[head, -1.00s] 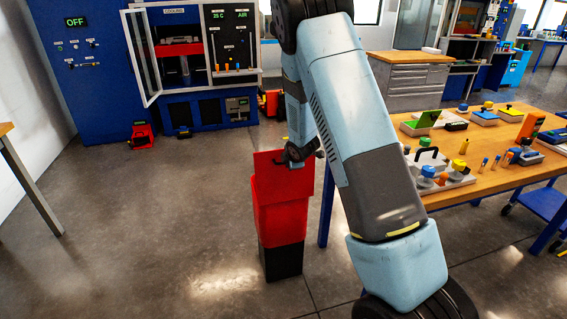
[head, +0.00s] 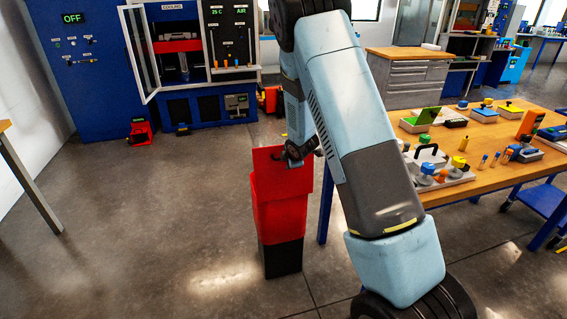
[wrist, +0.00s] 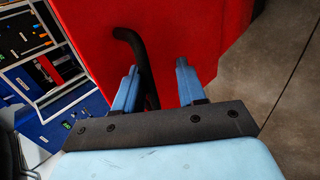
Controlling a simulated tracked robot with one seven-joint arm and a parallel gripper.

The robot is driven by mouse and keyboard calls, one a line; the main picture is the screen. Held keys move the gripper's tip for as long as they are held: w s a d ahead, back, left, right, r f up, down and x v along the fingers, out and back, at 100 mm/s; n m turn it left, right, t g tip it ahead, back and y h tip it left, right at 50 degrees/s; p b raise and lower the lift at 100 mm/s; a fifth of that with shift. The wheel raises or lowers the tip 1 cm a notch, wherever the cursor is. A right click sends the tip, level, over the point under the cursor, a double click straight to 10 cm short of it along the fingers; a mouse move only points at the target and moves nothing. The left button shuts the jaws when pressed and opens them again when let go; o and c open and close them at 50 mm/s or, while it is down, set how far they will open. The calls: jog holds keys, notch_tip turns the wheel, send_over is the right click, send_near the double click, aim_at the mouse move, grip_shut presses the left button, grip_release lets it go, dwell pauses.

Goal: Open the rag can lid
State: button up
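The rag can (head: 279,218) is a tall red bin with a black base, standing on the floor left of the workbench. Its red lid (head: 266,160) stands raised, roughly upright, at the top of the can. My gripper (head: 292,162) is at the lid's right part, partly hidden by its own dark links. In the wrist view the red lid (wrist: 205,25) fills the upper middle. A curved black handle (wrist: 140,55) runs down from it, close beside the left finger. My gripper (wrist: 157,68) has its two blue fingers spread apart. Whether the handle touches a finger cannot be told.
A wooden workbench (head: 470,185) with several tools and fixtures stands right of the can. A blue cooling cabinet (head: 208,105) with an open glass door is at the back. The floor left of the can is clear.

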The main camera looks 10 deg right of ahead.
jog(key=v, duration=1.3)
jog(key=shift+s+r, duration=0.2)
jog(key=shift+r, duration=0.05)
jog(key=shift+d+r, duration=0.1)
jog(key=s+d+r+m+g+h, duration=0.1)
jog(key=s+d+r+m, duration=0.1)
jog(key=s+r+m, duration=0.45)
jog(key=s+d+r+m, duration=0.3)
jog(key=s+r+m, duration=0.1)
jog(key=s+r, duration=0.4)
jog(key=s+a+r+m+g, duration=0.1)
jog(key=s+r+m, duration=0.3)
jog(key=s, duration=0.6)
jog(key=s+a+r+m+g, duration=0.1)
jog(key=s+r+m, duration=0.3)
jog(key=s, duration=0.7)
jog(key=shift+s+a+r, duration=0.2)
jog(key=shift+s+r, duration=0.05)
jog(key=shift+r, duration=0.1)
